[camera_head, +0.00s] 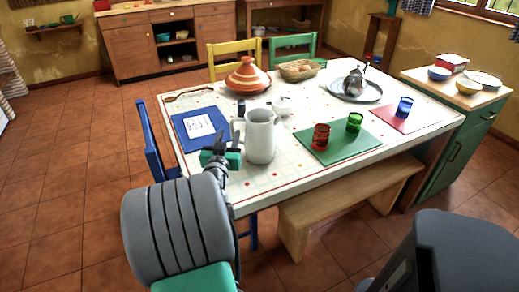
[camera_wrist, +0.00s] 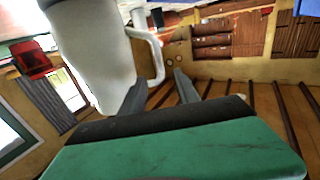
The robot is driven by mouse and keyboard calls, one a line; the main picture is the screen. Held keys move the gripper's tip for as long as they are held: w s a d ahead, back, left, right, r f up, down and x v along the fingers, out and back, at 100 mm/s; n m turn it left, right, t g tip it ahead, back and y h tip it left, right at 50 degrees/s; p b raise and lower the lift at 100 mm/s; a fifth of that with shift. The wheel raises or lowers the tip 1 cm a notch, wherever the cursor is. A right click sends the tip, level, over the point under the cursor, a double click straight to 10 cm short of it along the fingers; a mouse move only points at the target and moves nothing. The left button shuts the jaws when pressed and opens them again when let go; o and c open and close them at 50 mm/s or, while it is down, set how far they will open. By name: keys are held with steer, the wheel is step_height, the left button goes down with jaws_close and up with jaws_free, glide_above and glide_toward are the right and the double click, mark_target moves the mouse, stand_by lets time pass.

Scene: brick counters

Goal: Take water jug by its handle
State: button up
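The white water jug (camera_head: 261,138) stands upright on the table near its front left part. Its loop handle (camera_head: 238,131) is on the jug's left side, towards my gripper. My gripper (camera_head: 224,145) is just left of the jug, low beside the handle. In the wrist view the jug (camera_wrist: 95,45) fills the upper left, and its handle (camera_wrist: 158,52) curves down towards the gap between my fingertips (camera_wrist: 159,80). The fingers are apart and nothing is clamped. I cannot tell whether the handle is between the tips or just beyond them.
The patterned white table (camera_head: 285,183) also holds a striped tagine (camera_head: 248,77), a blue mat (camera_head: 190,138) with paper, a green mat (camera_head: 338,148) with red and green glasses, and a metal tray (camera_head: 371,91). A blue chair (camera_head: 150,140) and wooden bench (camera_head: 345,195) flank it.

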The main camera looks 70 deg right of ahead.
mark_target(231, 125)
steer(key=x, duration=0.6)
steer(key=shift+w+d, duration=0.2)
steer(key=shift+c, duration=0.4)
jaws_close()
stand_by(0.6)
steer(key=shift+r, duration=0.25)
